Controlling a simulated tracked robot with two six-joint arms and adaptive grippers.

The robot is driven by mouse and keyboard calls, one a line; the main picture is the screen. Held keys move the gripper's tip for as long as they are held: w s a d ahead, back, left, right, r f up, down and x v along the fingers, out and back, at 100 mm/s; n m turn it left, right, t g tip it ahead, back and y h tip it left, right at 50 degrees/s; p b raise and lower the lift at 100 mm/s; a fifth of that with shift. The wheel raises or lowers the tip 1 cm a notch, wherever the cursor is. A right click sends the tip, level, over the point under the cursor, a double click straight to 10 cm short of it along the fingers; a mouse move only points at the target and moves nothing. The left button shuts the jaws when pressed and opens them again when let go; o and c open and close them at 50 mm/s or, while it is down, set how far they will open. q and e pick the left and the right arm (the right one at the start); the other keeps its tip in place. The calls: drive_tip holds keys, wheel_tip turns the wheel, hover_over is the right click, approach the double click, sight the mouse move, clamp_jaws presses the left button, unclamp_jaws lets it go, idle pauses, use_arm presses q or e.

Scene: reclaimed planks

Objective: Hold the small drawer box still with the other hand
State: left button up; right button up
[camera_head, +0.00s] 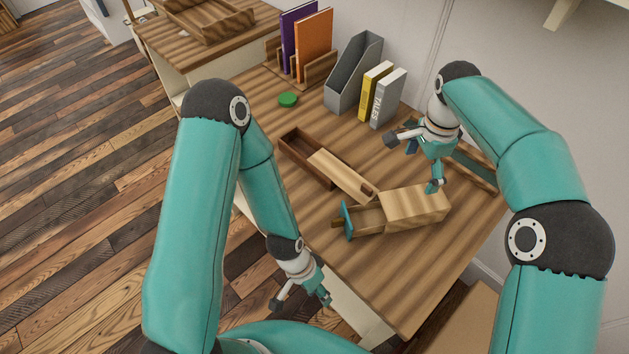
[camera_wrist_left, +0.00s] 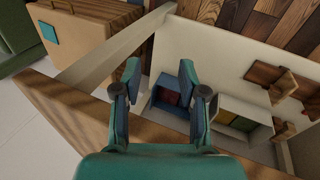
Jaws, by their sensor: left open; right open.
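The small drawer box (camera_head: 418,205) is light striped wood and lies on the desk at the right. My right gripper (camera_head: 413,163) is open and empty above and behind the box. One finger reaches down by the box's back edge; I cannot tell whether it touches. My left gripper (camera_head: 301,303) is open and empty beyond the desk's front edge, apart from the box. Its spread fingers also show in the left wrist view (camera_wrist_left: 158,75).
On the desk (camera_head: 420,275), a long wooden tray with a sliding lid (camera_head: 340,174) lies behind the box. A green lid (camera_head: 288,99), a grey file holder (camera_head: 354,75) and upright books (camera_head: 388,98) stand farther back. The front right of the desk is clear.

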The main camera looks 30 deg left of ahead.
sight(406, 203)
use_arm(q)
wheel_tip(406, 203, up, 6)
drive_tip(key=a+f+m+g, duration=0.1)
drive_tip(key=a+m+g, duration=0.1)
drive_tip(key=m, duration=1)
drive_tip(key=w+a+r+m, duration=0.1)
drive_tip(key=w+r, duration=0.1)
drive_tip(key=w, duration=0.2)
drive_tip(key=w+a+r+m+h, duration=0.1)
drive_tip(key=w+r, duration=0.2)
drive_tip(key=w, duration=0.2)
drive_tip(key=w+r+m+t+h, duration=0.1)
drive_tip(key=w+r, duration=0.2)
drive_tip(key=w, duration=0.1)
drive_tip(key=shift+w+a, duration=0.15)
drive_tip(key=shift+a, duration=0.25)
drive_tip(key=w+a+r+m+h, duration=0.2)
drive_tip(key=w, duration=0.3)
drive_tip(key=w+a+r+m+h, duration=0.1)
drive_tip(key=w+a+r, duration=0.15)
drive_tip(key=w, duration=0.25)
use_arm(e)
wheel_tip(406, 203, down, 17)
use_arm(q)
drive_tip(key=s+a+f+m+g, duration=0.1)
drive_tip(key=s+a+f, duration=0.1)
drive_tip(key=s+f, duration=0.1)
drive_tip(key=shift+s+a+g+h, duration=0.2)
drive_tip(key=shift+s+g+h, duration=0.15)
drive_tip(key=shift+s, duration=0.5)
